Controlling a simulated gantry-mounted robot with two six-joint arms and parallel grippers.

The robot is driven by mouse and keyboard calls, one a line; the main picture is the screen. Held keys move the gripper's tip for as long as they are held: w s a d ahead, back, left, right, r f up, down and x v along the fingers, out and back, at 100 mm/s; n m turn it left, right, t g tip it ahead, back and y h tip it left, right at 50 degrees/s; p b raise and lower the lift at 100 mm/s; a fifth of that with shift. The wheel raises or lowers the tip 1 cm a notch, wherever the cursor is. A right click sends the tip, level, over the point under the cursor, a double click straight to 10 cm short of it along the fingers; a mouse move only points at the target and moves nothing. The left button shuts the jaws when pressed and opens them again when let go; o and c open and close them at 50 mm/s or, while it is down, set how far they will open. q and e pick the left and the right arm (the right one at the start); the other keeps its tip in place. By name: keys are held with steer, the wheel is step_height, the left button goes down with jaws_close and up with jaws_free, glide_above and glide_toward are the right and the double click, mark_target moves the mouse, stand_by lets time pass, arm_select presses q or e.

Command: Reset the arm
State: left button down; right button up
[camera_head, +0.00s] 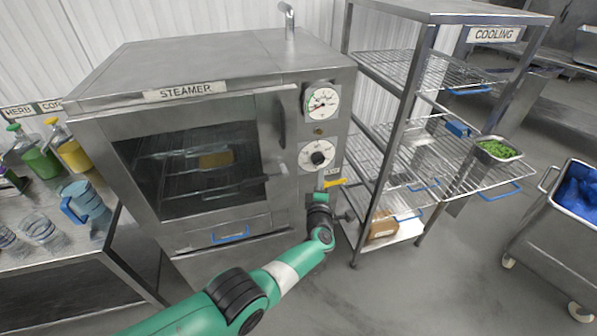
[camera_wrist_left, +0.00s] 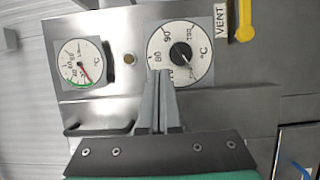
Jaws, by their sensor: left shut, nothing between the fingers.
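My green left arm (camera_head: 285,270) comes in from the bottom and reaches to the steamer's right side. Its gripper (camera_head: 320,190) is in front of the steamer's control panel, below the dials. In the left wrist view the fingers (camera_wrist_left: 157,88) are together and empty, and they overlap the lower edge of the temperature dial (camera_wrist_left: 181,52). I cannot tell whether they touch the panel. The steamer (camera_head: 205,60) has its glass door closed, with a tray dimly visible inside. The yellow vent lever (camera_wrist_left: 244,22) is at the upper right of the left wrist view. My right gripper is not in view.
The wire cooling rack (camera_head: 398,110) stands close on the right, with a green-filled tray (camera_head: 498,149) on a pulled-out shelf. A metal cart (camera_head: 548,240) with blue contents is further right. A side table (camera_head: 70,250) on the left holds bottles and a blue jug (camera_head: 85,203).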

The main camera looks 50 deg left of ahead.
arm_select(q)
steer(key=d, duration=0.1)
steer(key=w+d+b, duration=0.1)
steer(key=d, duration=0.1)
steer(key=shift+d+f, duration=0.1)
steer(key=shift+d, duration=0.05)
